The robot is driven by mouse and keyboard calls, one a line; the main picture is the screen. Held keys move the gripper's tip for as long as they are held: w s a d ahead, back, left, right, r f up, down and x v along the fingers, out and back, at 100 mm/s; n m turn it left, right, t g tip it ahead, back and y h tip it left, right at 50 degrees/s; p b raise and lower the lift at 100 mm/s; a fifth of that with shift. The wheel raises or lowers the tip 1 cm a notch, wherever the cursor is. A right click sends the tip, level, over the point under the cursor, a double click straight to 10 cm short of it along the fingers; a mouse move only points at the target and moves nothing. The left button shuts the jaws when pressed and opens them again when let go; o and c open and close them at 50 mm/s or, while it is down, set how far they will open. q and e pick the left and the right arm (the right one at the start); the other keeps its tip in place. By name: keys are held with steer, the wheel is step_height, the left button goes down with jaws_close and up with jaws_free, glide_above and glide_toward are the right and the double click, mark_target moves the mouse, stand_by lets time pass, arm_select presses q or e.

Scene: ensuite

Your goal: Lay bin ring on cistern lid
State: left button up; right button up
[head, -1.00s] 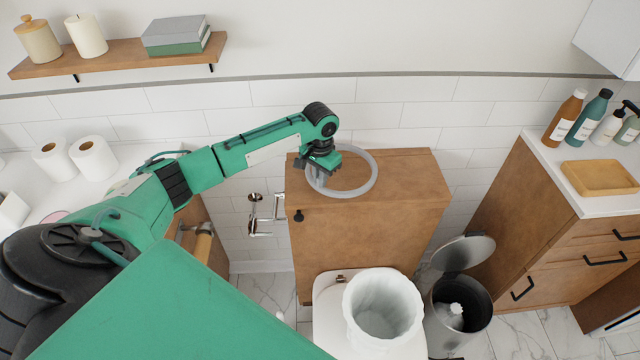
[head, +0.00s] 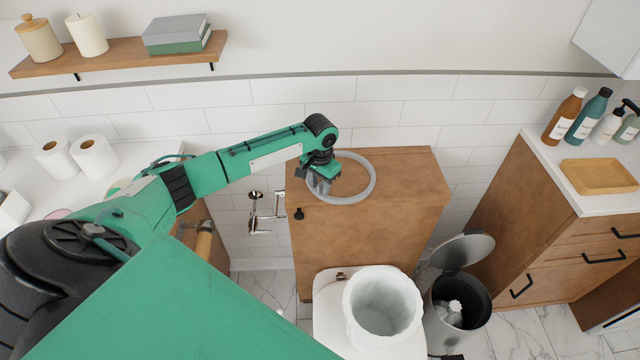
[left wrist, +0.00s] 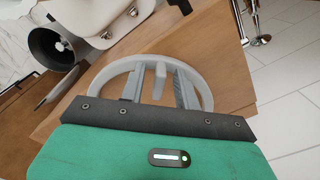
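The bin ring (head: 369,183) is a pale grey hoop lying flat on the wooden top of the cistern cabinet, the cistern lid (head: 415,180), near its left end. My left gripper (head: 322,187) is low over the ring's left part. In the left wrist view the ring (left wrist: 104,80) shows beyond the fingers, on the wooden lid (left wrist: 225,75). The two fingers (left wrist: 160,88) are apart, with a small upright grey tab between them and visible gaps beside it. The far side of the tab is hidden. My right gripper is not in view.
Below the cabinet is the toilet with a white liner-like tub (head: 383,305) on it. An open bin (head: 460,300) stands to its right. A paper holder (head: 262,212) is left of the cabinet. The right part of the lid is clear.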

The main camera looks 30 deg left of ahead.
arm_select(q)
step_height(320, 180, up, 12)
steer(key=b, duration=0.2)
stand_by(0.6)
